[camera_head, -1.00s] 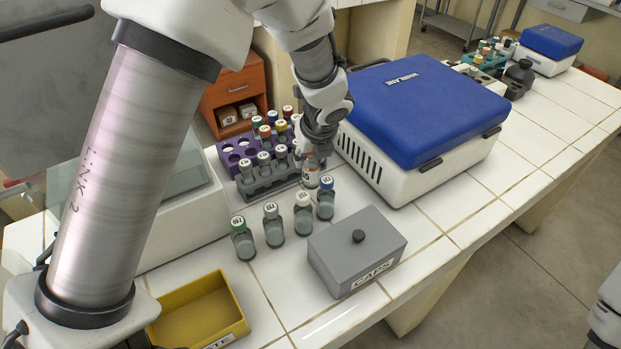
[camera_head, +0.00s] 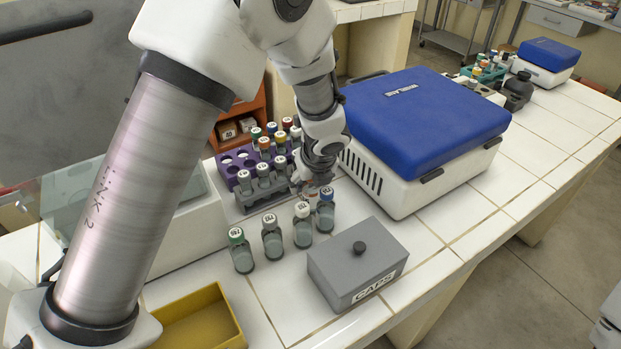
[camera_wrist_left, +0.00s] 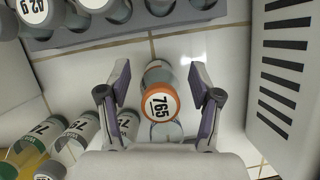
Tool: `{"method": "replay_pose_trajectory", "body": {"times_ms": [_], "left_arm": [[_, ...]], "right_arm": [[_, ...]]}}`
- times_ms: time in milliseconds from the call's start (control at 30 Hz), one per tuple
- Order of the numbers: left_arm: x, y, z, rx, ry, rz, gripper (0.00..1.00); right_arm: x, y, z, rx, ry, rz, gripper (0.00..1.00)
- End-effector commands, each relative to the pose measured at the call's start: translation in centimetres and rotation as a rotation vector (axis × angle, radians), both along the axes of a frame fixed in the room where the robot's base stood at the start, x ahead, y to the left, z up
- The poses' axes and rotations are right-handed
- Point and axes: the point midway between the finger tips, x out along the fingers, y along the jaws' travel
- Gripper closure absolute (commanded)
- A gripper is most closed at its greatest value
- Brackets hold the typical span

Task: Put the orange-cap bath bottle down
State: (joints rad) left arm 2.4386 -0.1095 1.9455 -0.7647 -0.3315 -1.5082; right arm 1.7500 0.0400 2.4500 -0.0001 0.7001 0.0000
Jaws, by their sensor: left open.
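The orange-cap bath bottle (camera_wrist_left: 161,103), its cap marked 765, shows in the left wrist view between the fingers of my left gripper (camera_wrist_left: 160,78). The fingers are apart, with a gap on each side of the bottle. It appears to stand on the white tiles. In the head view my left gripper (camera_head: 312,188) is low over the bench, between the grey rack and the blue-cap bottle, and mostly hides the orange-cap bottle. My right gripper is out of view.
A row of bottles ends with the blue-cap bottle (camera_head: 325,212) close to my gripper. Behind are a grey rack (camera_head: 262,193) and a purple rack (camera_head: 229,160). A grey CAPS box (camera_head: 340,272), yellow tray (camera_head: 237,322) and blue-lidded bath (camera_head: 410,190) stand around. Tiles at right are clear.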

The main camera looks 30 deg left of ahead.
Motion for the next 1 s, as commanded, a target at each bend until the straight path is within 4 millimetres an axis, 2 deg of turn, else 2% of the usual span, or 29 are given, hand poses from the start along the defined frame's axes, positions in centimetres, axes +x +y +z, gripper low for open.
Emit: {"method": "replay_pose_trajectory", "body": {"times_ms": [167, 400, 533, 667, 1000], "left_arm": [[-0.4, -0.5, 2.4, 0.001, -0.003, -0.001, 0.36], [-2.0, -2.2, 8.3, 0.003, -0.003, 0.000, 0.36], [-2.7, -3.0, 10.5, 0.003, -0.003, 0.000, 0.36], [-3.1, -3.4, 11.3, 0.001, 0.000, 0.000, 0.36], [-3.1, -3.4, 11.3, 0.000, 0.000, 0.000, 0.36]], "right_arm": [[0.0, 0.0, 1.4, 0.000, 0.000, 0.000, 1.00], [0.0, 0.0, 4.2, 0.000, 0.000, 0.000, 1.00], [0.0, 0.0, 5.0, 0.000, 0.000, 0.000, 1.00], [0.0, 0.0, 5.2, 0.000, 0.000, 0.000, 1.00], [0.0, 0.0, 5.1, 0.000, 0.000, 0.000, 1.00]]}}
